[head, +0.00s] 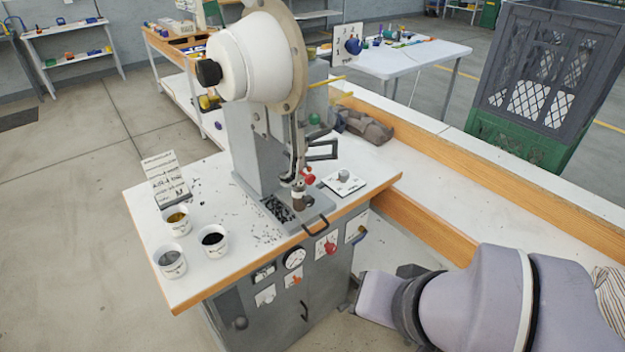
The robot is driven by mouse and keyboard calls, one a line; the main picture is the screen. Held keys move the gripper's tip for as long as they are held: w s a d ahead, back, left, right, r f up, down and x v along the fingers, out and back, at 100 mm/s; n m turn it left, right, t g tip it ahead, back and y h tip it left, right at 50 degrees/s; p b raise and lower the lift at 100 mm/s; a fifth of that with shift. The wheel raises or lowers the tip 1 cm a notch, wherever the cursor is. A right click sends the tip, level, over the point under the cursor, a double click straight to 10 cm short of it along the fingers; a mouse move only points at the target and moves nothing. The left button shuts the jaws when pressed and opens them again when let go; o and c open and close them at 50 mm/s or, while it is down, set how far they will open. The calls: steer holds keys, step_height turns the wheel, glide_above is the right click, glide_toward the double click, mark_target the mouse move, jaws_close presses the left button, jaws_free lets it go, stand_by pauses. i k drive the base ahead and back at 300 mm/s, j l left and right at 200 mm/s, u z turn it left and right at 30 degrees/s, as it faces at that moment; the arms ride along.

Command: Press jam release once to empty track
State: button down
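The eyelet press (262,130) stands on a white-topped bench with a grey cabinet below. I cannot read which control is the jam release. The track is not clearly made out. My arm is at the lower right, apart from these controls. Its fingers cannot be made out, so their opening is unclear.
Three small cups (212,240) and a label stand (166,178) sit on the bench's left. Small dark pieces lie scattered by the press. A gauge (294,257) is on the front panel. A crate (535,75) stands behind.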

mark_target(310, 178)
steer(key=k+j+z, duration=0.1)
steer(key=j+z, duration=0.3)
steer(key=k+j+z, duration=0.15)
steer(key=j+z, duration=0.25)
steer(key=k+j+z, duration=0.2)
steer(key=j+z, duration=0.2)
